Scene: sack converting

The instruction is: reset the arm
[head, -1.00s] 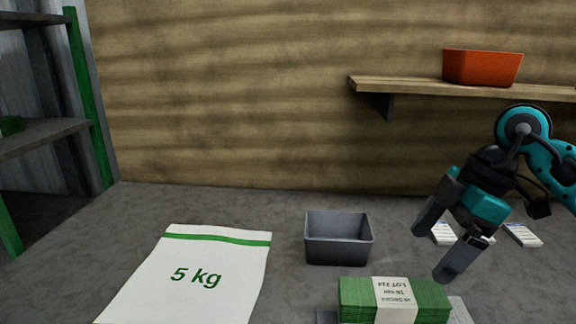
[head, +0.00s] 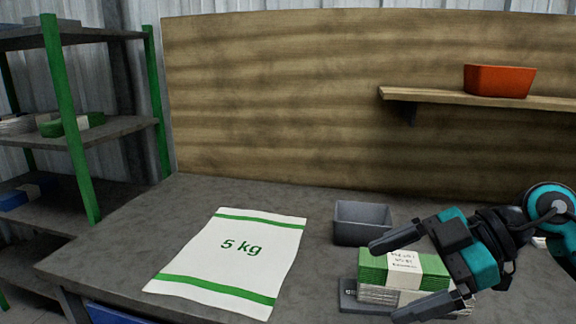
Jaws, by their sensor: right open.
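My right gripper (head: 400,279) comes in from the right in the head view, with its two fingers spread apart and pointing left. It is open. Its fingers appear in front of a green and white banded stack (head: 372,266), hiding part of it; I cannot tell whether they touch it. My left gripper is not in view. A white sack (head: 250,262) marked "5 kg" with green bands lies flat on the grey table (head: 190,200), left of the stack.
A grey bin (head: 358,221) stands behind the stack, partly behind the upper finger. An orange bin (head: 498,81) sits on a wall shelf (head: 450,97). Green-posted shelving (head: 75,150) stands left of the table. The table is clear around the sack's left and back.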

